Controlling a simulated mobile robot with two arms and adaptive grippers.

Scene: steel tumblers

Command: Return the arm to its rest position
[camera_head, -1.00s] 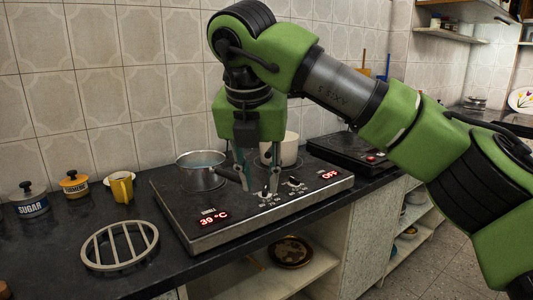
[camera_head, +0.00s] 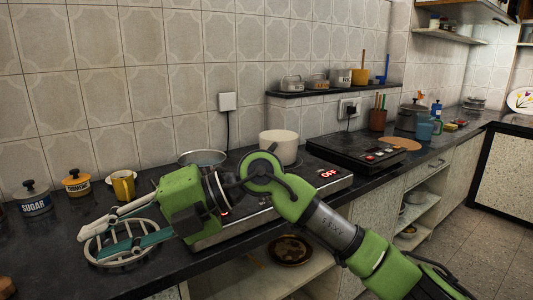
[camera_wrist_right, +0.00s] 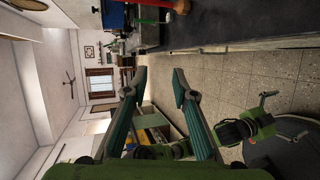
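My right arm is bent low across the front of the hob. Its right gripper (camera_head: 95,242) points left over the round metal trivet (camera_head: 124,259) on the counter. In the right wrist view the gripper's two fingers (camera_wrist_right: 159,82) stand apart with nothing between them, so it is open and empty. I cannot tell how high it is above the trivet.
The two-burner hob (camera_head: 240,225) holds a steel pan (camera_head: 203,160) partly hidden behind my arm and a cream pot (camera_head: 279,147). A yellow mug (camera_head: 122,187), turmeric jar (camera_head: 76,184) and sugar jar (camera_head: 33,199) stand at the left. Another hob (camera_head: 355,152) is farther right.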

